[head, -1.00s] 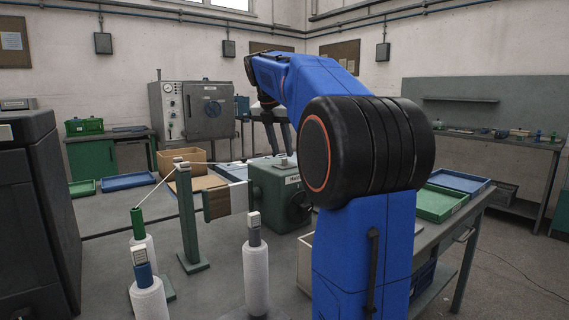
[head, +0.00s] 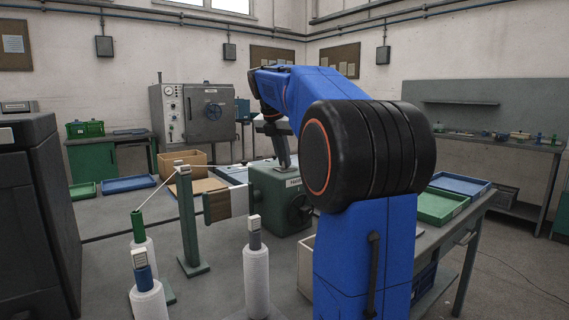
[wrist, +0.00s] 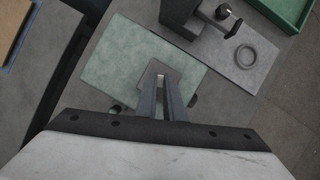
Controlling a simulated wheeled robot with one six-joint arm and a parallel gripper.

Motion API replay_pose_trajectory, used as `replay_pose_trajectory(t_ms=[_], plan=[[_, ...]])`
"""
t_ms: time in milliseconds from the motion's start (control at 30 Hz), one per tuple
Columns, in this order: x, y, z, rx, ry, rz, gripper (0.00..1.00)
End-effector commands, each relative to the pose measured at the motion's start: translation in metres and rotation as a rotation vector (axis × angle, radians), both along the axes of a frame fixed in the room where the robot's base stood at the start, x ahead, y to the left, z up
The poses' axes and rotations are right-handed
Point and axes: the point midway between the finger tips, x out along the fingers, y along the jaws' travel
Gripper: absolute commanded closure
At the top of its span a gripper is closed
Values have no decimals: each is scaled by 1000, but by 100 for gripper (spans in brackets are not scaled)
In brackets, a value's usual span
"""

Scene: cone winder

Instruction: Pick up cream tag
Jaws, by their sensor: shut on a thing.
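My gripper (head: 286,165) is at the top of the green machine housing (head: 274,190), partly hidden behind my arm in the head view. In the wrist view my gripper (wrist: 160,77) has its fingers close together, with a small cream sliver, the cream tag (wrist: 159,83), between the tips. The fingers cover most of the tag. A grey plate (wrist: 178,72) lies under the tips on the pale green housing top (wrist: 130,55). I cannot tell whether the tag still touches the plate.
White yarn cones (head: 257,280) with coloured tops stand at the front left, beside a green post (head: 187,220). A cardboard box (head: 180,162) is behind. A dark bracket with a knob (wrist: 205,15) and a ring (wrist: 246,57) lie beside the housing.

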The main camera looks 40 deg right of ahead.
Motion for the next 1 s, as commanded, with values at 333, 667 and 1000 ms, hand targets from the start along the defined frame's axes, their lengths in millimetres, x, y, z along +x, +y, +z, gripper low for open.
replay_pose_trajectory(t_ms=[333,667,1000], plan=[[1,-1,42,-2,-3,0,100],[1,0,91,-1,-1,0,100],[0,0,112,0,0,0,100]])
